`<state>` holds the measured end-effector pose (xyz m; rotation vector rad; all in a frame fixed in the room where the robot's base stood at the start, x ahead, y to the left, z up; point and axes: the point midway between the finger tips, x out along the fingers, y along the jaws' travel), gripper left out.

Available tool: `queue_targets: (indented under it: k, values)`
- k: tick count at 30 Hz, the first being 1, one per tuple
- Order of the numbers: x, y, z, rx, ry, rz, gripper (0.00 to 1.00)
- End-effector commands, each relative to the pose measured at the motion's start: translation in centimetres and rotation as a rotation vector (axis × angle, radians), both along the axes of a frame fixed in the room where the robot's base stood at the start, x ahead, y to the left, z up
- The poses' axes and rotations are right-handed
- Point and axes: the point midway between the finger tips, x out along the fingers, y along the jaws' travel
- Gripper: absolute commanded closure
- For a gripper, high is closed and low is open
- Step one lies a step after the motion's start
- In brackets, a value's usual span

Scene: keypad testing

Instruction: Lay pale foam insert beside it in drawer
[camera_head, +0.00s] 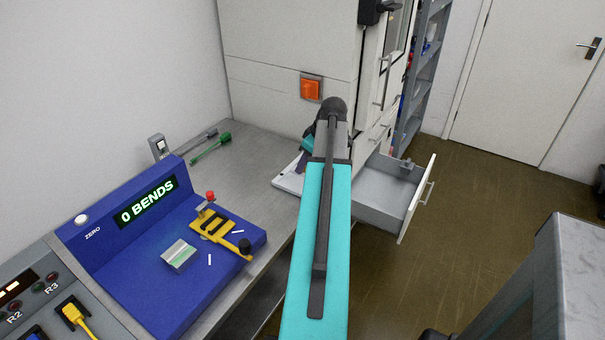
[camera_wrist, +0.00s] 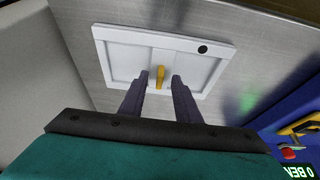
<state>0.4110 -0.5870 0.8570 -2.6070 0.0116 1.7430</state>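A white, flat, tray-like piece, apparently the pale foam insert (camera_wrist: 115,60), lies on the grey metal worktop. It has two shallow recesses, a yellow upright tab (camera_wrist: 160,76) at its middle and a black dot near one corner. In the head view its white edge (camera_head: 287,182) shows beside my arm. My gripper (camera_wrist: 160,80) is over it, open, with the fingers on either side of the tab; I cannot tell whether they touch it. In the head view my arm hides most of this. The drawer (camera_head: 383,190) stands open at right, with a small dark object (camera_head: 405,165) at its back.
A blue bend tester (camera_head: 150,290) reading "0 BENDS" stands on the worktop at left, with a yellow clamp (camera_head: 215,228) and a small pale block (camera_head: 179,255) on it. A green-handled tool (camera_head: 210,147) lies behind. Brown floor (camera_head: 410,270) is clear beyond the drawer.

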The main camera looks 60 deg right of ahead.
Motion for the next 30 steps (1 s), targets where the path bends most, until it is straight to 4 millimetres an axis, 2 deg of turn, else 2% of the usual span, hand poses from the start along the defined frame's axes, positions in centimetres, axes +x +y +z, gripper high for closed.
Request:
queue_targets:
  k: [16,21,30]
  values:
    - [0.07,0.03,-0.01,0.0,0.0,0.001,0.7]
    - [0.08,0.04,-0.01,0.0,0.0,0.001,0.99]
    - [0.1,0.05,0.01,-0.001,-0.001,0.002,1.0]
